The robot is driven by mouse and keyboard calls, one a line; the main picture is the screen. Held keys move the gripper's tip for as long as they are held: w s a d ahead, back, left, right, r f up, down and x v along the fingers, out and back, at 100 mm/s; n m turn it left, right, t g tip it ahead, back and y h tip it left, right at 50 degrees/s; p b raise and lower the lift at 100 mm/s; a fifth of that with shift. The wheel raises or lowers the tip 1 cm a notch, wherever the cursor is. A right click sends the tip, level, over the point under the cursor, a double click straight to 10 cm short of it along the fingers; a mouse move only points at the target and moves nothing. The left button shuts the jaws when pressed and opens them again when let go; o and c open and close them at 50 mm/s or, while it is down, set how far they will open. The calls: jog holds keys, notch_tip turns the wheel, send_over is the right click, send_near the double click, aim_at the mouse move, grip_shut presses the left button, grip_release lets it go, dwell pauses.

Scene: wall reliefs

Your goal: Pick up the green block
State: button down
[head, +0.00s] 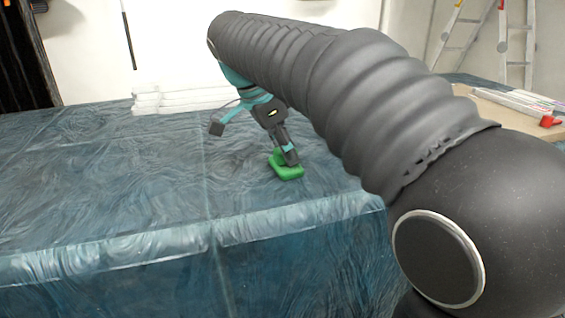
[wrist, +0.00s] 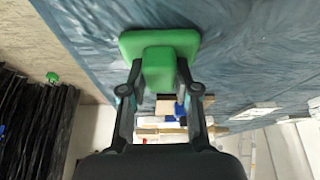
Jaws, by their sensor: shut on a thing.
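The green block (head: 287,172) is on or just above the blue swirl-patterned surface (head: 120,190), near its front edge in the head view. I cannot tell whether it still touches the surface. In the wrist view the green block (wrist: 158,45) has a wide flat part and a narrower raised part. My gripper (head: 286,156) points down at it from above. In the wrist view my gripper (wrist: 160,76) has its two fingers on either side of the raised part, shut on it. The fingers hide part of the block in the head view.
A stack of white slabs (head: 180,98) lies at the back of the blue surface. A board (head: 510,110) with a red-tipped item (head: 549,121) is at the right. Ladders (head: 515,45) stand behind. The blue surface left of the block is clear.

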jog(key=shift+r, duration=0.5)
jog(key=r, duration=0.2)
jog(key=d+r+p, duration=0.1)
jog(key=shift+s+r, duration=0.15)
jog(key=shift+r, duration=0.25)
jog(key=s+d+r, duration=0.3)
jog(key=d+r, duration=0.3)
jog(key=d, duration=0.4)
jog(key=shift+s, duration=0.3)
jog(key=shift+r, duration=0.1)
jog(key=c, duration=1.8)
grip_release()
jog(key=shift+c, duration=0.3)
jog(key=shift+s, duration=0.1)
